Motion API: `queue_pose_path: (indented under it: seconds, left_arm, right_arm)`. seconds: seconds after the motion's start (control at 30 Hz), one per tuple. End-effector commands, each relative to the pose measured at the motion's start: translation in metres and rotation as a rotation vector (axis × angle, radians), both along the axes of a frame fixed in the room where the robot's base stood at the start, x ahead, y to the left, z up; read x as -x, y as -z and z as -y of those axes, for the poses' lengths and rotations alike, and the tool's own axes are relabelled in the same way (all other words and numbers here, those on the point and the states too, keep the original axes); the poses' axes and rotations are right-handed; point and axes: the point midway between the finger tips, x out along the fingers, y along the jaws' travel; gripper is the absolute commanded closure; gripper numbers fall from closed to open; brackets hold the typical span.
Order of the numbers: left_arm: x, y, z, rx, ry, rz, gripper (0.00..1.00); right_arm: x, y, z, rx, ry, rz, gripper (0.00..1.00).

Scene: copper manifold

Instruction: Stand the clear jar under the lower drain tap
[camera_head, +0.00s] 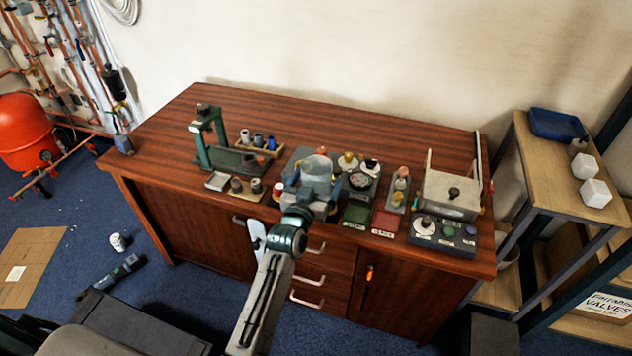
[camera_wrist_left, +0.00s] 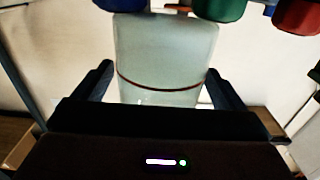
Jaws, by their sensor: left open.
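The clear jar (camera_wrist_left: 165,55), pale and translucent with a thin dark red line around it, stands upright between the fingers of my left gripper (camera_wrist_left: 159,72) in the left wrist view. The gripper is open, with a finger on each side of the jar; I cannot tell if either touches. In the head view the jar (camera_head: 317,172) is at the middle of the bench, just beyond my left gripper (camera_head: 308,198). Coloured valve parts hang above the jar in the wrist view, one green (camera_wrist_left: 222,8) and one red (camera_wrist_left: 296,14). I cannot tell which is the lower drain tap.
The wooden bench (camera_head: 150,112) holds a green press stand (camera_head: 205,135), small trays and a grey box (camera_head: 452,190). A shelf (camera_head: 560,190) is at the right. Copper pipes (camera_head: 60,60) and a red tank (camera_head: 25,130) are at the left. The bench's back left is clear.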

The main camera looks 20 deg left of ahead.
Motion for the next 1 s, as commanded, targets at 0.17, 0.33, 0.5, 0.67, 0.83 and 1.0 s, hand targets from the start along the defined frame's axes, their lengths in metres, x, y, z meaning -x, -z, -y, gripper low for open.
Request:
queue_pose_path:
  seconds: [0.17,0.33,0.5,0.67,0.83,1.0]
  left_arm:
    - [0.015,-0.003,0.000,0.001,0.000,-0.003,0.08]
    - [0.055,-0.002,-0.002,0.001,0.000,-0.002,0.08]
    - [0.090,-0.003,-0.003,0.002,0.000,-0.002,0.08]
    - [0.110,-0.003,-0.003,0.002,0.001,0.000,0.08]
    - [0.119,-0.005,-0.004,0.000,0.001,0.001,0.08]
    - [0.120,-0.005,-0.004,0.000,0.001,-0.001,0.08]
  right_arm:
    - [0.008,0.009,0.002,0.001,0.002,-0.008,0.61]
    - [-0.006,-0.003,0.000,0.001,-0.001,-0.002,0.61]
    - [-0.017,-0.016,-0.002,0.001,-0.003,0.001,0.61]
    - [-0.025,-0.026,-0.004,0.000,-0.004,0.003,0.61]
    - [-0.028,-0.031,-0.004,0.000,-0.004,0.004,0.61]
    - [-0.028,-0.032,-0.005,0.000,-0.004,0.004,0.61]
